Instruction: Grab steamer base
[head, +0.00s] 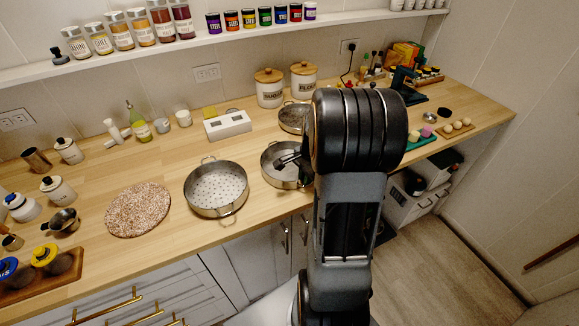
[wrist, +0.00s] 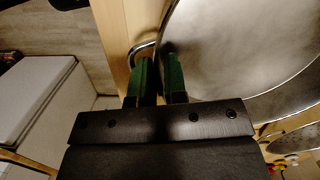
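The steamer base (head: 281,176) is a round, plain metal pan on the wooden counter, just left of my arm in the head view. It fills the upper right of the wrist view (wrist: 240,50), with its small wire handle (wrist: 136,50) at the left. My gripper (head: 285,162) reaches over its near right part. In the wrist view my gripper's green fingers (wrist: 160,72) stand close together at the rim beside the handle, one inside the pan and one outside. A narrow gap separates them and they appear closed on the rim. My arm hides the pan's right side.
A perforated steamer tray (head: 216,188) stands just left of the base. Another round metal piece (head: 293,118) lies behind it. A white box-shaped device (head: 228,125) and canisters (head: 270,88) stand at the back. The counter's front edge is close.

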